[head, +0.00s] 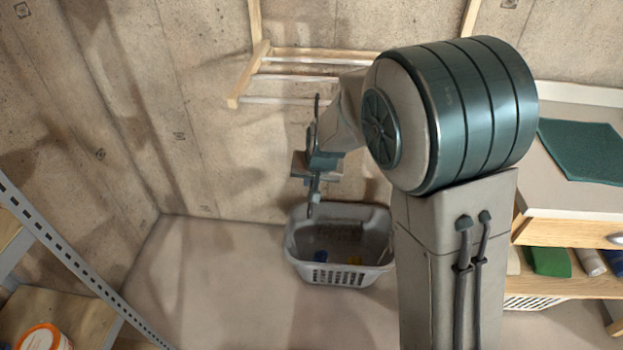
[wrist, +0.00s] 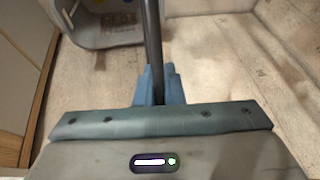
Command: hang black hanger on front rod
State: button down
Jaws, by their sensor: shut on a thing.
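The black hanger (head: 317,105) shows in the head view as a thin dark upright line, seen nearly edge-on, partly hidden by my gripper. My gripper (head: 314,192) is shut on it. In the wrist view the hanger is a dark bar (wrist: 152,40) running up from between the blue fingers (wrist: 158,85). The wall rack has a wooden frame with several pale rods. Its front rod (head: 275,101) is the lowest in the head view, and my arm hides its right part. My gripper is below the rod in the picture; the hanger's top end reaches about its height.
A grey laundry basket (head: 338,275) with small items stands on the floor below my gripper. A bench (head: 580,205) with a green cloth (head: 582,150) is at the right. A metal shelf post (head: 70,255) is at the left. The floor between is clear.

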jog(key=c, duration=1.5)
grip_release()
jog(key=shift+o, duration=0.2)
jog(key=p+v, duration=0.2)
jog(key=v, duration=1.2)
jog(key=s+d+r+g+h+p, duration=0.1)
jog(key=s+d+r+h+p, duration=0.1)
jog(key=s+d, duration=1.4)
jog(key=shift+s+d+r+g+p, duration=0.35)
jog(key=shift+s+p, duration=0.3)
jog(key=shift+s, duration=0.6)
jog(key=shift+a+f, duration=0.1)
jog(key=shift+a, duration=0.05)
